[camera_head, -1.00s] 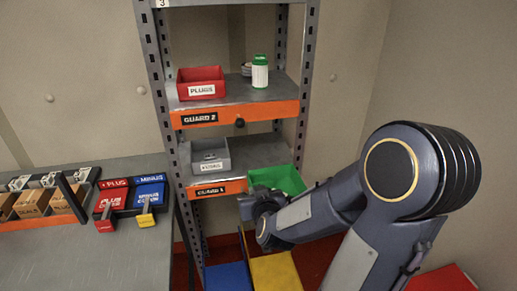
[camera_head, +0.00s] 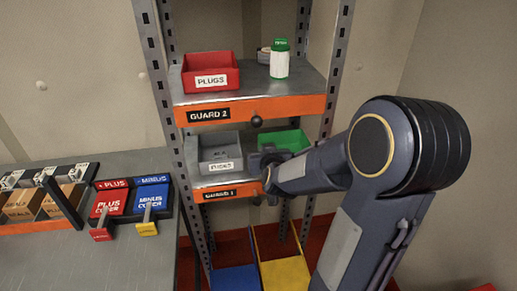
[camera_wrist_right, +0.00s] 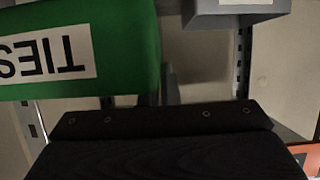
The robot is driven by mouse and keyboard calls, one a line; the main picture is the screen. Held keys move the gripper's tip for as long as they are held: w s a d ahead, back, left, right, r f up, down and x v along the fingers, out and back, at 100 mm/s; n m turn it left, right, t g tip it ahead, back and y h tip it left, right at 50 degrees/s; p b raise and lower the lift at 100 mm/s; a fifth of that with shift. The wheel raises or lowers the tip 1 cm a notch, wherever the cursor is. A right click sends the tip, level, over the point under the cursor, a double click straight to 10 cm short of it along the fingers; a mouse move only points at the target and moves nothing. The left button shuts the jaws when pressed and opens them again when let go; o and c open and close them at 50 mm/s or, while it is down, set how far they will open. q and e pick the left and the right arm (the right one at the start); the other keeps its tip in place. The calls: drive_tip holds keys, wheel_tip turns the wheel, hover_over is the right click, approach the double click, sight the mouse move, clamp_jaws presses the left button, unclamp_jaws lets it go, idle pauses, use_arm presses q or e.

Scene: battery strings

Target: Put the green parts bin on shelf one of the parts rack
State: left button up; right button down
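The green parts bin (camera_head: 286,142) is at the right part of the lower rack shelf, marked GUARD 1 (camera_head: 240,188), right of a grey bin. I cannot tell whether it rests on the shelf or is held just above it. My right gripper (camera_head: 266,161) is at the bin's front left and appears shut on it, though the fingertips are hidden. In the right wrist view the bin (camera_wrist_right: 125,25) is close up, its TIES label upside down, beyond my dark gripper body. My left gripper is out of view.
The grey bin (camera_head: 220,153) stands on the lower shelf's left. The upper shelf, GUARD 2 (camera_head: 285,107), holds a red PLUGS bin (camera_head: 210,72) and a green-capped bottle (camera_head: 279,62). Blue (camera_head: 235,279) and yellow (camera_head: 285,275) bins sit below. A bench with covers is left.

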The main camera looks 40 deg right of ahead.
drive_tip(key=w+d+b, duration=0.4)
drive_tip(key=w+d, duration=0.3)
drive_tip(key=w, duration=0.5)
wheel_tip(320, 180, down, 6)
drive_tip(key=shift+a+f+b, duration=0.15)
drive_tip(key=shift+b, duration=0.4)
drive_tip(key=shift+w+f, duration=0.15)
drive_tip(key=shift+f, duration=0.25)
drive_tip(key=shift+f, duration=0.2)
drive_tip(key=c, duration=1.7)
unclamp_jaws()
